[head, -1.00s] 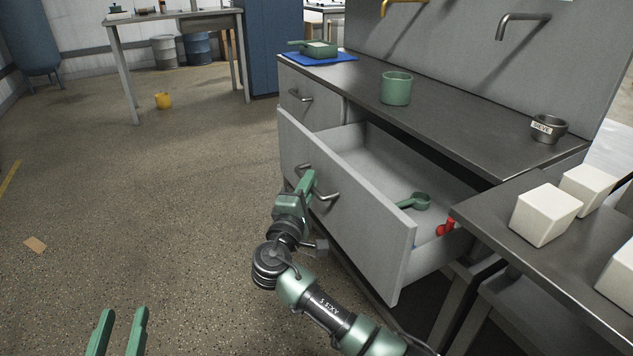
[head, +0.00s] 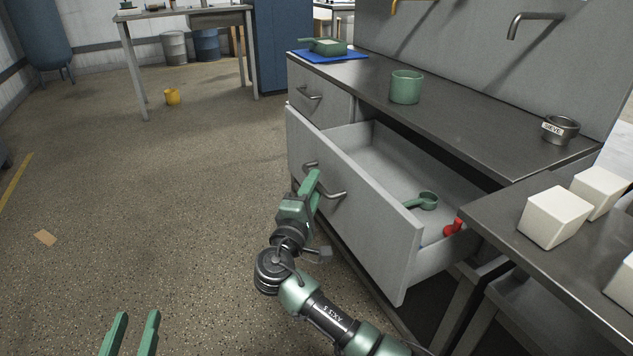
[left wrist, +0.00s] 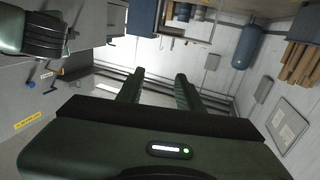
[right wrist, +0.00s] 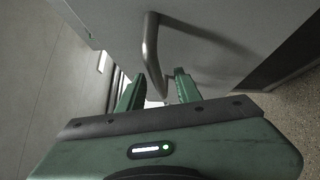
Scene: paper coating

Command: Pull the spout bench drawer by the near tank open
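The wide spout bench drawer (head: 350,205) is pulled well out of the bench (head: 460,120), its inside showing. A green scoop (head: 424,201) and a red item (head: 453,227) lie in it. My right gripper (head: 316,188) is at the drawer's bar handle (head: 336,194). In the right wrist view, the handle (right wrist: 151,50) runs down between the two spread fingers (right wrist: 159,90), with gaps beside it; contact cannot be told. My left gripper (head: 133,335) is open and empty, low over the floor; its fingers also stand apart in the left wrist view (left wrist: 158,88).
A smaller shut drawer (head: 322,99) is above left. On the bench top are a green cup (head: 405,87), a sieve pot (head: 560,130) and a blue mat (head: 309,57). White blocks (head: 553,217) stand on the right table. The floor at left is mostly clear.

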